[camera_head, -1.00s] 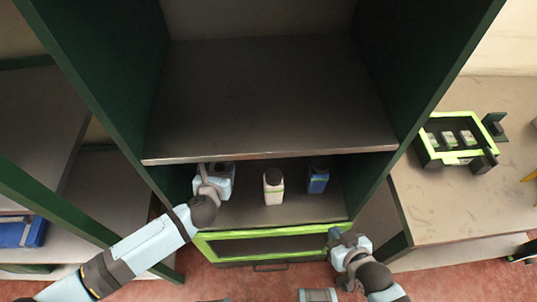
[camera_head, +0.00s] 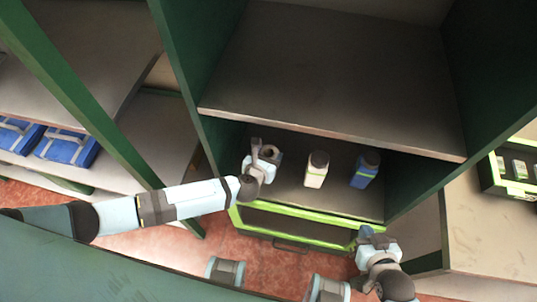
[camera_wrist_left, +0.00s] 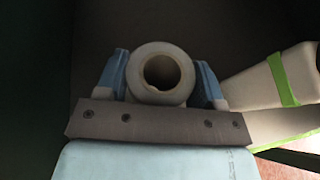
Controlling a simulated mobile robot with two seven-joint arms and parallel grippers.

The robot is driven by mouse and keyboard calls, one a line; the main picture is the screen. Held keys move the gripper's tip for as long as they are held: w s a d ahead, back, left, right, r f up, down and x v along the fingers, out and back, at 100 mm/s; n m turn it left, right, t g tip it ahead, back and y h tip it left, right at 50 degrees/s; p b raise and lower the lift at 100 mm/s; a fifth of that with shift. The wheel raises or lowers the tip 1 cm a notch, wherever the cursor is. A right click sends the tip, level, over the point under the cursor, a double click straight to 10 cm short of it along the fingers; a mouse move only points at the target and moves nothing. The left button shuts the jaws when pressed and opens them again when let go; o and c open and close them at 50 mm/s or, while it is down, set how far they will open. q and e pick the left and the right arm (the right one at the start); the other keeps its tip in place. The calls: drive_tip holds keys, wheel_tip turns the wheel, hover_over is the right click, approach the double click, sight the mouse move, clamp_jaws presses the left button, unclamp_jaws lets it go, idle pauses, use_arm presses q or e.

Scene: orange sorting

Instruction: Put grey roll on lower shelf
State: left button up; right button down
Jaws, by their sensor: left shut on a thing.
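The grey roll (camera_head: 270,149) stands upright on or just above the lower shelf (camera_head: 341,201), inside the cabinet at its left end. I cannot tell whether its base touches the shelf. My left gripper (camera_head: 262,162) reaches in from the front left and is shut on the roll. In the left wrist view the roll (camera_wrist_left: 160,98) shows its round open end between the two blue fingers. My right gripper (camera_head: 372,241) is at the front right of the cabinet, outside it; its fingers are too small to judge.
A white bottle (camera_head: 316,170) and a blue bottle (camera_head: 365,169) stand on the lower shelf to the right of the roll. The upper shelf (camera_head: 330,80) is empty and overhangs them. A green-framed drawer (camera_head: 300,228) is below. Blue boxes (camera_head: 66,148) lie on the left rack.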

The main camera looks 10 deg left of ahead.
use_arm(q)
drive_tip(key=shift+f, duration=0.2)
drive_tip(key=o, duration=1)
drive_tip(key=shift+c, duration=0.2)
drive_tip(key=shift+r, duration=0.15)
